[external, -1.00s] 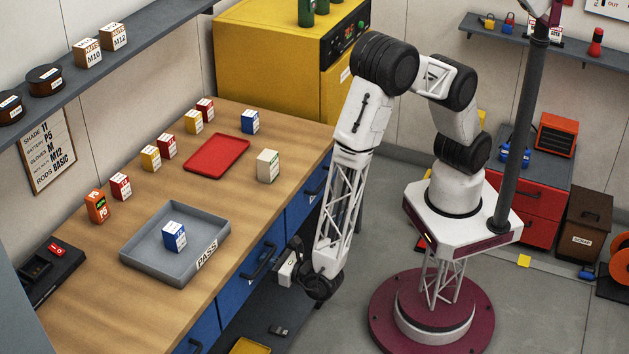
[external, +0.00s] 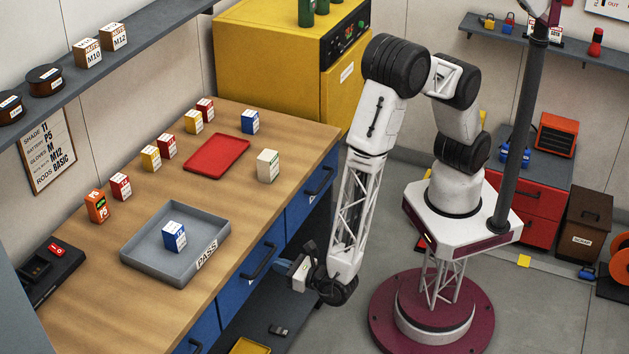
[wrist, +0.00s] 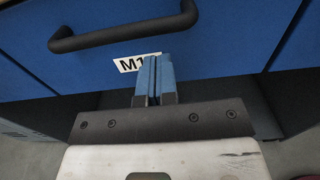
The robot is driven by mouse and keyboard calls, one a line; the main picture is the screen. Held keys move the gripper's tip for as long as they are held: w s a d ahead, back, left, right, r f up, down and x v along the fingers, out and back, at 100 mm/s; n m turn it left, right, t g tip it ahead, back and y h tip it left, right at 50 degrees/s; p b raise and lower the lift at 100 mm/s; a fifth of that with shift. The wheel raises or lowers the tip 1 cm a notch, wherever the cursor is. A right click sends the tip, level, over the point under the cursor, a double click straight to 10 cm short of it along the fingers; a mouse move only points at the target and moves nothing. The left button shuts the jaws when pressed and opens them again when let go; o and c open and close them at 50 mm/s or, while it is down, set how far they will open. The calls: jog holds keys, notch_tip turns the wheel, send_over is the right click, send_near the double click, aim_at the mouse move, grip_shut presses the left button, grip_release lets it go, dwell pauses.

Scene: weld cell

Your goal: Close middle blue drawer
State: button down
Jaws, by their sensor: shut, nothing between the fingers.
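The middle blue drawer (external: 246,284) is in the bench front, with a dark bar handle (external: 262,259). In the wrist view its blue front (wrist: 215,50) fills the upper part, with the handle (wrist: 125,32) across the top and a white label partly hidden by my fingers. I cannot tell whether a small gap remains behind the front. My gripper (external: 281,267) is shut and empty, right of the drawer front and just below handle height. In the wrist view its blue fingertips (wrist: 156,62) are together, pointing at the front below the handle; contact cannot be told.
Another blue drawer (external: 301,207) is farther along the bench, and one more (external: 203,330) is nearer. A grey tray (external: 150,266) marked PASS holds a blue-white box on the bench top. A dark lower shelf (external: 305,322) lies beneath my gripper. Floor is free around my base.

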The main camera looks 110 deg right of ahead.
jog(key=v, duration=0.9)
jog(key=shift+s+a, duration=0.15)
jog(key=shift+a, duration=0.05)
jog(key=shift+r, duration=0.1)
jog(key=s+d+r+m+g, duration=0.5)
jog(key=d+r+m+g, duration=0.15)
jog(key=d+r, duration=0.35)
jog(key=s+d+r+m+g, duration=0.5)
jog(key=d+r+m, duration=0.2)
jog(key=d+r, duration=0.3)
jog(key=s+d+r+m+y, duration=0.3)
jog(key=s+r+m+y, duration=0.3)
jog(key=s, duration=0.5)
jog(key=s+d+r+m+t+y, duration=0.1)
jog(key=s+d+r+m+y, duration=0.2)
jog(key=s+r+m+y, duration=0.3)
jog(key=s+r+m, duration=0.1)
jog(key=s+r, duration=0.1)
jog(key=s, duration=0.3)
jog(key=shift+s+r+m+y, duration=0.2)
jog(key=shift+r+m+y, duration=0.05)
jog(key=shift+m+y, duration=0.15)
